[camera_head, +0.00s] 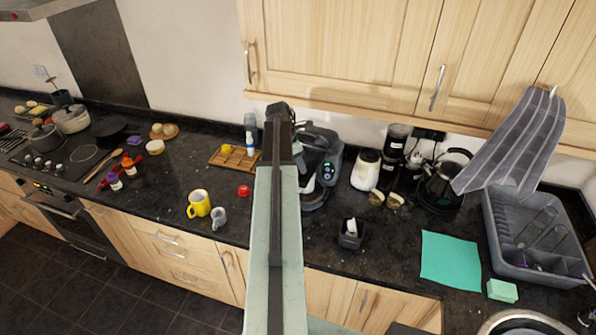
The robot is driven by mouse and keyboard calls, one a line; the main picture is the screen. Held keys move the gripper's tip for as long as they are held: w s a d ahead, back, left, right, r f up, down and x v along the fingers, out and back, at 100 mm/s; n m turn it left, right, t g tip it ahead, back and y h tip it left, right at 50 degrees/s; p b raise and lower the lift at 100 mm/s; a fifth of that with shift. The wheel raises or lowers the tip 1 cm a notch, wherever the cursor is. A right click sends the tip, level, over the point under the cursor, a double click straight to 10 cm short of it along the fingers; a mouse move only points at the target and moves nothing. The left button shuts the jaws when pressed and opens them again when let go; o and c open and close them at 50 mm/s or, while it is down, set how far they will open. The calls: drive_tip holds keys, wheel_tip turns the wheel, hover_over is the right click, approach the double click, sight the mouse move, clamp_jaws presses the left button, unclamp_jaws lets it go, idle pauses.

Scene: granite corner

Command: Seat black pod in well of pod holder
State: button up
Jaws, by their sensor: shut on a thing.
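My arm rises through the middle of the view, and its dark upper end stands in front of the coffee machine (331,163). The jaws of my gripper are hidden behind the arm, so I do not see them or anything between them. I cannot make out the black pod anywhere. No pod holder with a well shows clearly; the arm covers the left part of the coffee machine and the counter below it. A small dark square container (351,242) with something white in it stands to the right of the arm; I cannot tell what it is.
A yellow mug (199,204), a grey mug (218,218) and a red round thing (244,191) stand left of the arm. To the right are a white jar (365,170), a kettle (443,185), a teal cloth (451,261) and a dish rack (530,235). Cupboards hang above.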

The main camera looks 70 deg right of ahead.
drive_tip(key=shift+f, duration=0.75)
drive_tip(key=o, duration=1.3)
drive_tip(key=shift+r, duration=0.1)
drive_tip(key=p+v, duration=0.7)
drive_tip(key=v, duration=0.1)
drive_tip(key=shift+s, duration=0.1)
